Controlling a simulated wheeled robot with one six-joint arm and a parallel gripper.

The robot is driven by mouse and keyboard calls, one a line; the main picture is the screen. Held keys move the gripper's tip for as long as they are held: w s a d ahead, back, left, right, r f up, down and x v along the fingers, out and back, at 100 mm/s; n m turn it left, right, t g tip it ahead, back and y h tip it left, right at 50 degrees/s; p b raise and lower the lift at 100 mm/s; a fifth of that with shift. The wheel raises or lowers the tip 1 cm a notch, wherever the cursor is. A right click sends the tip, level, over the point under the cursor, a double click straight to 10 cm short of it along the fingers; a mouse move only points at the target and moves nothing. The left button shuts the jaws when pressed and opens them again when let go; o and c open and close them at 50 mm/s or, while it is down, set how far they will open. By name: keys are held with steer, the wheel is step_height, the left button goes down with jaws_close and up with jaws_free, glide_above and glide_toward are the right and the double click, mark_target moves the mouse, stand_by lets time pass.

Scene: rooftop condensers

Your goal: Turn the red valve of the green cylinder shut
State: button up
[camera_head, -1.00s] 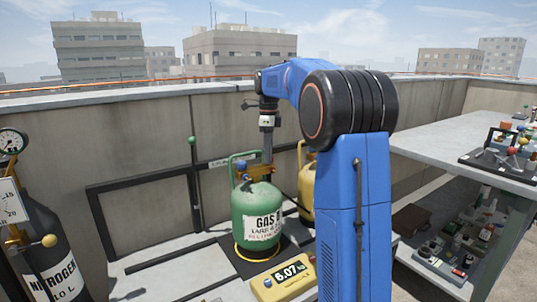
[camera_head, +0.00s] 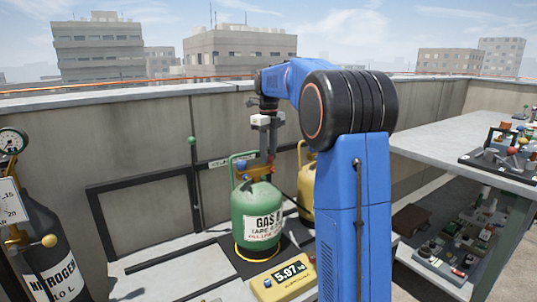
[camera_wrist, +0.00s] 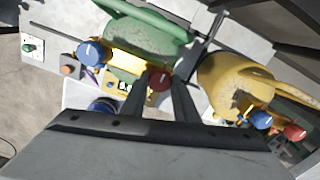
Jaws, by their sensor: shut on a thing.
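The green cylinder (camera_head: 249,205) stands upright on the scale platform, with a white label and a green collar. Its red valve (camera_wrist: 159,80) is on the yellow manifold at the top, with a blue valve (camera_wrist: 90,52) on the opposite side. My gripper (camera_wrist: 161,87) points down and its two fingers are shut on the red valve, one on each side. In the head view my gripper (camera_head: 269,154) is above the cylinder's right side, where the red knob shows only partly between the fingertips.
A yellow cylinder (camera_head: 306,193) with its own blue and red valves stands close on the right. The yellow scale display (camera_head: 285,281) is in front. A black nitrogen cylinder (camera_head: 45,245) stands at left, a grey bench (camera_head: 455,140) at right, a parapet wall behind.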

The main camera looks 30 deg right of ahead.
mark_target(269, 156)
stand_by(0.4)
steer(key=o, duration=1.1)
steer(key=shift+c, duration=0.2)
step_height(269, 156, up, 17)
steer(key=shift+r, duration=0.2)
steer(key=shift+s, duration=0.1)
steer(key=s+a+f+n+t, duration=0.1)
steer(key=s+a+f+n, duration=0.3)
steer(key=s+a+n, duration=0.35)
steer(key=s+a+f+n+t, duration=0.1)
steer(key=s+a+f+n, duration=0.4)
steer(key=s+n, duration=0.5)
steer(key=s+a+f+n+t, duration=0.1)
steer(key=s+a+f+n, duration=0.2)
steer(key=s+f+n, duration=0.4)
steer(key=s+a+f+n+t, duration=0.1)
steer(key=s+a+f+n, duration=0.2)
steer(key=s+f+n, duration=0.5)
steer(key=s+f, duration=0.7)
steer(key=shift+f+t, duration=0.3)
steer(key=shift+t, duration=0.1)
